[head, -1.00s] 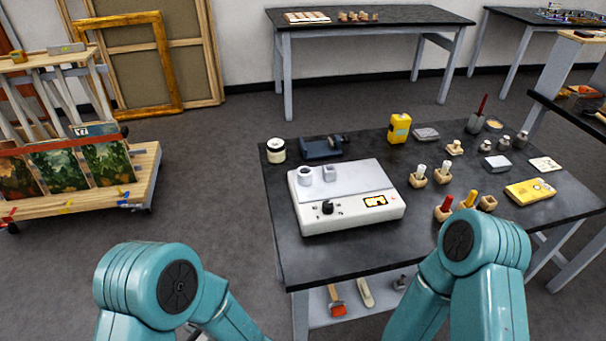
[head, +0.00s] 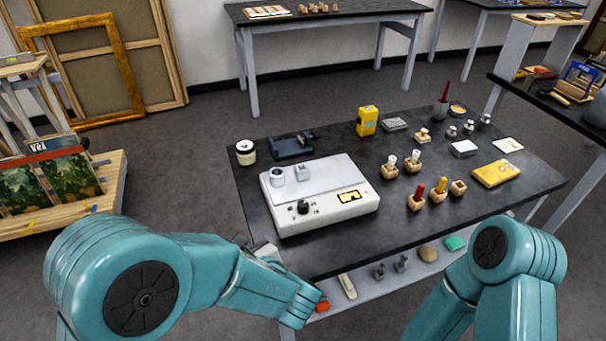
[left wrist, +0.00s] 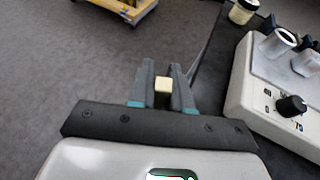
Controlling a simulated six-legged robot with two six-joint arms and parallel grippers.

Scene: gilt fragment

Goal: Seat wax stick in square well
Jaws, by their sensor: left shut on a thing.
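My left gripper (left wrist: 163,75) is shut on a pale cream, square-ended stick (left wrist: 163,86), probably the wax stick. Most of the stick is hidden between the fingers. In the head view this gripper is partly hidden behind my left forearm, by the table's left edge. The white warmer box (head: 322,208) stands on the dark table. On its top are a round cup (head: 277,177) and a square well (head: 302,172). In the left wrist view the round cup (left wrist: 279,43) and square well (left wrist: 307,63) are at the right, apart from the stick. My right gripper is out of view.
Behind the warmer are a jar (head: 245,153) and a dark blue device (head: 292,145). To its right are wooden blocks holding white, red and yellow sticks, an empty block (head: 458,188) and a yellow case (head: 495,173). A lower shelf (head: 375,291) holds tools.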

